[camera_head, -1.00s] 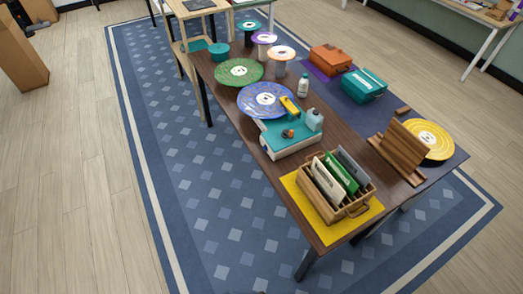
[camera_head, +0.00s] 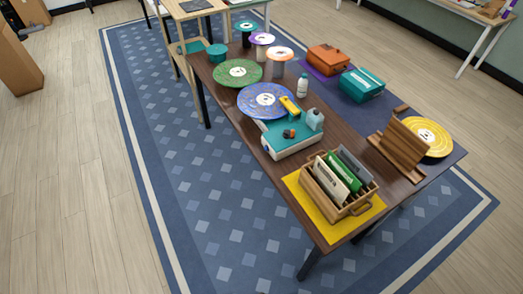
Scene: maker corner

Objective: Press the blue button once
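No clearly separate blue button can be made out. A blue disc with a white centre (camera_head: 266,101) lies flat on the brown table (camera_head: 345,118), partly behind a white box with a teal top (camera_head: 293,147). On that box sit a yellow object (camera_head: 289,105), a small dark and orange piece (camera_head: 289,133) and a pale blue bottle (camera_head: 314,119); whether any part there is a button is too small to tell. Neither of my grippers is in view.
A green disc (camera_head: 239,73) and round-topped stands are toward the far end. A wooden crate of sleeves (camera_head: 345,207) is at the near end, a wooden rack (camera_head: 398,148) and yellow disc (camera_head: 438,138) at right. Open rug (camera_head: 180,165) lies left of the table.

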